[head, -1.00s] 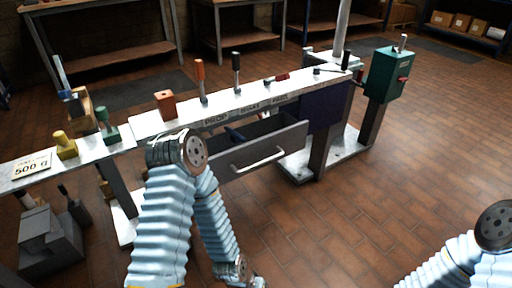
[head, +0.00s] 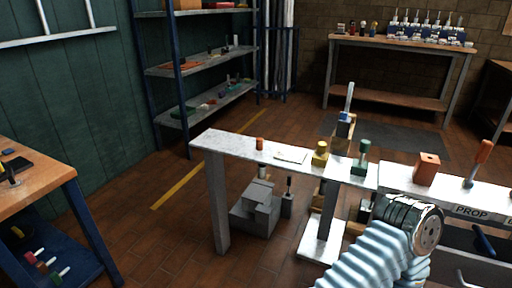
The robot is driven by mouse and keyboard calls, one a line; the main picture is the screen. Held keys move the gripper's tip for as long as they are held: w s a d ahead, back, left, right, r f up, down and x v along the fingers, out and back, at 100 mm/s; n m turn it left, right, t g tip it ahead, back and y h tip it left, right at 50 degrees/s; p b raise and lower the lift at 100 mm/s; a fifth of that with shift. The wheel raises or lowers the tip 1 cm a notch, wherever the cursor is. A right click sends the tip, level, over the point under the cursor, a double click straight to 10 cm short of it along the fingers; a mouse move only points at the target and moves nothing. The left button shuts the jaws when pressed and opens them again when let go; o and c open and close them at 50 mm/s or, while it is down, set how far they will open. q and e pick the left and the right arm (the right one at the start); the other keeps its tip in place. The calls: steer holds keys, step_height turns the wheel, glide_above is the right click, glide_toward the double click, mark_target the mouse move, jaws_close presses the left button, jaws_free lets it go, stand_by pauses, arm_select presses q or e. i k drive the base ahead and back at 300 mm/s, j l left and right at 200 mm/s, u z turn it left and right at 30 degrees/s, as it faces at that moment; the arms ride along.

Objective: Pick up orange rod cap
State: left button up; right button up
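A small orange cylinder (head: 260,143) stands upright near the left end of the long white bench top (head: 228,143). It looks like the orange rod cap. An orange-brown block (head: 427,168) with a small hole on top sits farther right on the bench. An orange-handled tool (head: 478,162) stands upright beyond it. My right gripper is out of the picture too. Nothing touches the orange cylinder.
A white label plate (head: 291,155), a yellow knobbed block (head: 320,154) and a green knobbed block (head: 361,158) lie right of the cylinder. Grey stepped blocks (head: 257,210) stand on the floor below. A wooden workbench (head: 35,190) is at left. Floor between is free.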

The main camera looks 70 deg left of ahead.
mark_target(259, 142)
steer(key=u, duration=2.45)
